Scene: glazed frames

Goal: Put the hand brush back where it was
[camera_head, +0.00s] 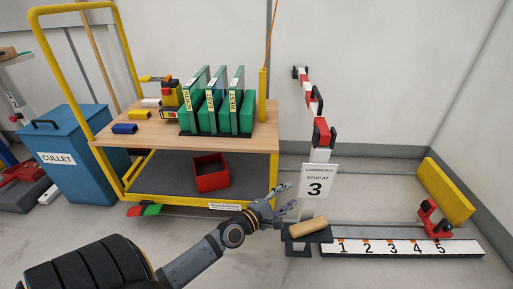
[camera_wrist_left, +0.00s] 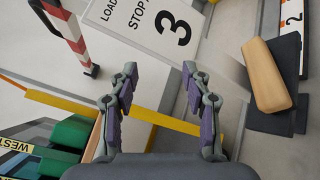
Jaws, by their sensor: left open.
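A tan, rounded wooden bar (camera_head: 303,226), which may be the hand brush, lies on a small black ledge (camera_head: 290,237) at the foot of the sign post; no bristles show. It also shows at the right of the left wrist view (camera_wrist_left: 268,75). My left gripper (camera_head: 287,198) is open and empty, just above and left of the bar, in front of the post. In the left wrist view its two purple-padded fingers (camera_wrist_left: 160,72) stand apart with nothing between them. My right gripper is not in view.
A "stop at 3" sign (camera_head: 317,182) stands close to my left gripper. A yellow-framed cart (camera_head: 225,139) with green files and a red bin (camera_head: 210,172) is behind it. A numbered white strip (camera_head: 400,249) runs right. A blue cullet bin (camera_head: 78,150) stands left.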

